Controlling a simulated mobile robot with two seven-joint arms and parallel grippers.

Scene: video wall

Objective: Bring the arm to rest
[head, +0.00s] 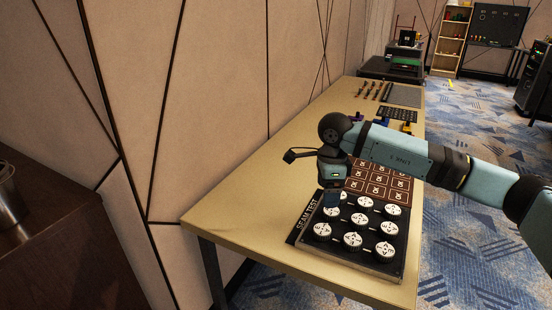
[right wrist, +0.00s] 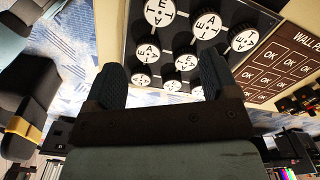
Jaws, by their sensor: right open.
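My right arm (head: 400,148) reaches in from the right in the head view, over the long table. My right gripper (head: 332,200) points down above the far-left part of a black knob panel marked "SEAM TEST" (head: 345,258). In the right wrist view its two fingers (right wrist: 163,85) are spread apart with nothing between them, and several round white lettered knobs (right wrist: 167,12) show beyond them. The gripper hides part of the panel in the head view. My left gripper is not in view.
The yellow-topped table (head: 250,195) runs along a panelled wall (head: 230,90). A brown board with "OK" tiles (head: 385,185) lies behind the knob panel. A dark cabinet (head: 40,235) with a metal cup (head: 10,200) stands at the left. Blue carpet (head: 470,230) lies open at the right.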

